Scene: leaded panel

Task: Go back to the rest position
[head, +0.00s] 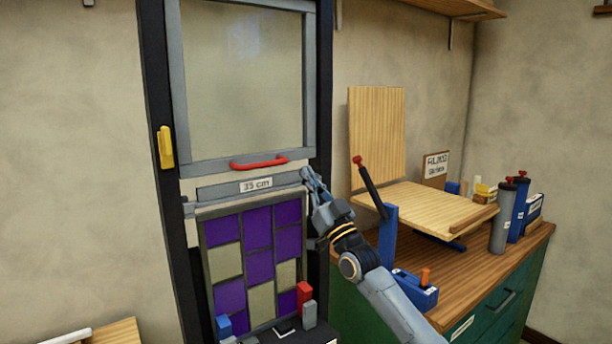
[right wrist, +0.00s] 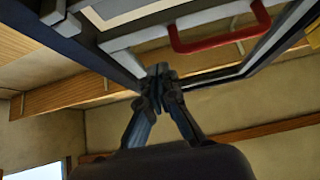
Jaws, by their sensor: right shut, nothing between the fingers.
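My right gripper (head: 311,183) is in front of the right post of the frame, just right of the grey bar labelled "35 cm" (head: 255,184). It is shut and empty; in the right wrist view its fingertips (right wrist: 158,82) meet, with the dark post behind them. Whether it touches the post or bar I cannot tell. The leaded panel (head: 259,251) of purple and pale squares stands upright below the bar. A sash window with a red handle (head: 259,162) is above it. The red handle also shows in the right wrist view (right wrist: 220,38). My left gripper is not in view.
A green workbench (head: 480,262) on the right carries a tilted wooden board (head: 432,208), a blue stand with a red-knobbed lever (head: 369,188), a blue box (head: 416,291) and grey and blue cylinders. A yellow handle (head: 166,147) is on the left post. The left wall is bare.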

